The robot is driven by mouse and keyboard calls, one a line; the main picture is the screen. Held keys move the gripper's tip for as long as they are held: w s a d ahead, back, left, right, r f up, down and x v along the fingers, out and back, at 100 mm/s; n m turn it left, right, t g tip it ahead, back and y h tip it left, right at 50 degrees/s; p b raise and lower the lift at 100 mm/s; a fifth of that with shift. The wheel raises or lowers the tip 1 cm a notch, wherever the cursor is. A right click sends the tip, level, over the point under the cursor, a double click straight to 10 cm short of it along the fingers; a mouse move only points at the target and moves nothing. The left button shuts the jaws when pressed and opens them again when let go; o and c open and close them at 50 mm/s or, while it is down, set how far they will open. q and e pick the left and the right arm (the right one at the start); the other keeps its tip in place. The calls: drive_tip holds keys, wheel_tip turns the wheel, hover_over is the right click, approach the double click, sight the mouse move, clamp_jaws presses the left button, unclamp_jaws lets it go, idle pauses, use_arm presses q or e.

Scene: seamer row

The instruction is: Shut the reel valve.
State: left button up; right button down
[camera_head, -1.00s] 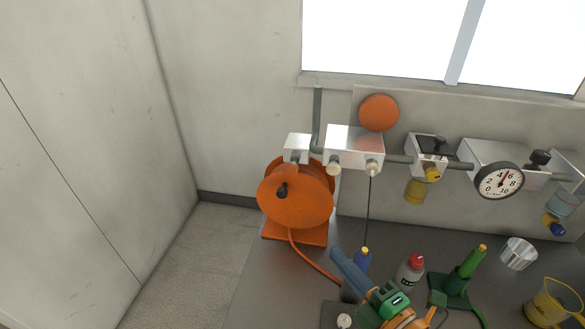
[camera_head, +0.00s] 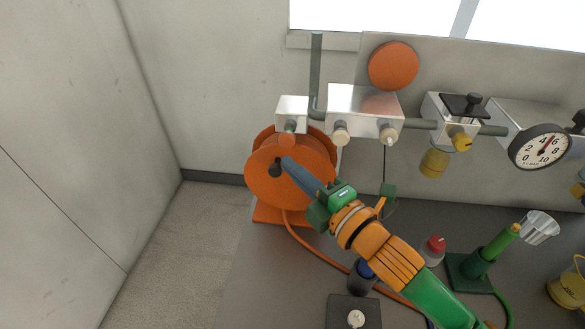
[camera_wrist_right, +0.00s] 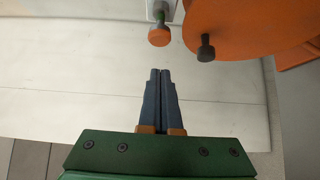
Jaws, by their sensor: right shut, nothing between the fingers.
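The reel valve appears to be the small orange knob (camera_head: 287,141) under the silver block (camera_head: 292,113), above the orange hose reel (camera_head: 300,190). In the right wrist view the orange knob (camera_wrist_right: 159,36) hangs on a dark stem below a pale block, beyond the fingertips. My right gripper (camera_head: 286,163) is in front of the reel, below the knob and apart from it. Its blue fingers (camera_wrist_right: 161,74) are shut together and empty in the right wrist view. The reel's dark crank handle (camera_wrist_right: 206,48) is to the right of them. My left gripper is not in view.
A larger silver block (camera_head: 365,110) with two pale knobs is right of the valve block. A pressure gauge (camera_head: 540,146) is further right. A red-capped bottle (camera_head: 433,250) and a green stand (camera_head: 480,268) are on the grey bench. Open floor (camera_head: 190,240) is left of the bench.

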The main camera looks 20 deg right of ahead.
sight(289, 143)
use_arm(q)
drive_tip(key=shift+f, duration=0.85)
use_arm(e)
drive_tip(key=shift+w+d+r, duration=0.1)
drive_tip(key=shift+w+d, duration=0.15)
drive_tip(key=shift+w, duration=0.75)
drive_tip(key=shift+w+d, duration=0.25)
drive_tip(key=shift+w, duration=0.75)
drive_tip(key=shift+w+d+r, duration=0.1)
drive_tip(key=shift+w+r, duration=0.05)
drive_tip(key=shift+w, duration=0.05)
drive_tip(key=shift+w+d+p, duration=0.15)
drive_tip(key=shift+w+p, duration=0.2)
drive_tip(key=shift+w, duration=0.05)
drive_tip(key=shift+w+d, duration=0.15)
drive_tip(key=shift+w, duration=0.05)
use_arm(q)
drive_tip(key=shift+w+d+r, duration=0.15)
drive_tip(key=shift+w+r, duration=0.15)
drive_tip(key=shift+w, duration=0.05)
